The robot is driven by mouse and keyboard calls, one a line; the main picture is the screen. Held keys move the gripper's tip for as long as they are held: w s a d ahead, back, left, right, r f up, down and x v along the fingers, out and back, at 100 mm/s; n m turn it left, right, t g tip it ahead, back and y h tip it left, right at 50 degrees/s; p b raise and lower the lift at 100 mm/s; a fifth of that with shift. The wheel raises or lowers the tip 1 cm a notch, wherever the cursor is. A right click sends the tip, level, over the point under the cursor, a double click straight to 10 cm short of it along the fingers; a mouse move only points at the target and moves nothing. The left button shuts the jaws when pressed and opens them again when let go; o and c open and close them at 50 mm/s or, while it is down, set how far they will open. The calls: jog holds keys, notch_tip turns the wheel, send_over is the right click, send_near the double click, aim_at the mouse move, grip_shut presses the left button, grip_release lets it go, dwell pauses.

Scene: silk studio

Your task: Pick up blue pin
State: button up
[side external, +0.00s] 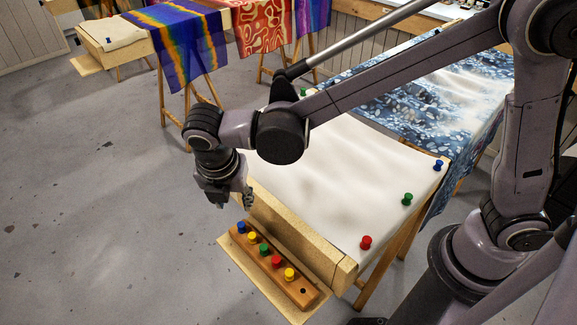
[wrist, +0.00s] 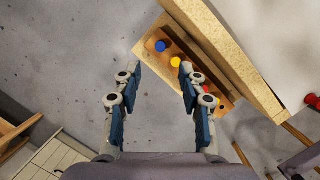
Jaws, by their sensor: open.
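A blue pin (side external: 241,227) stands at the far left end of a wooden pin block (side external: 309,299). In the wrist view this blue pin (wrist: 162,45) shows just beyond my fingertips. My gripper (side external: 233,203) is open and empty, above and slightly left of that end of the block. Another blue pin (side external: 438,164) stands on the white cloth at the right.
Yellow (side external: 252,237), green (side external: 263,249) and red (side external: 276,261) pins and another yellow pin (side external: 289,273) share the block. The wooden frame edge (side external: 300,238) rises beside it. A green pin (side external: 407,199) and a red pin (side external: 366,242) sit on the stretched cloth (side external: 310,180).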

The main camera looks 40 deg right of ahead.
aim_at(241, 224)
jog(key=shift+n, duration=0.3)
jog(key=x, duration=1.1)
jog(key=shift+s+a+f, duration=0.2)
jog(key=shift+s+a, duration=0.05)
jog(key=shift+s, duration=0.05)
jog(key=c, duration=0.8)
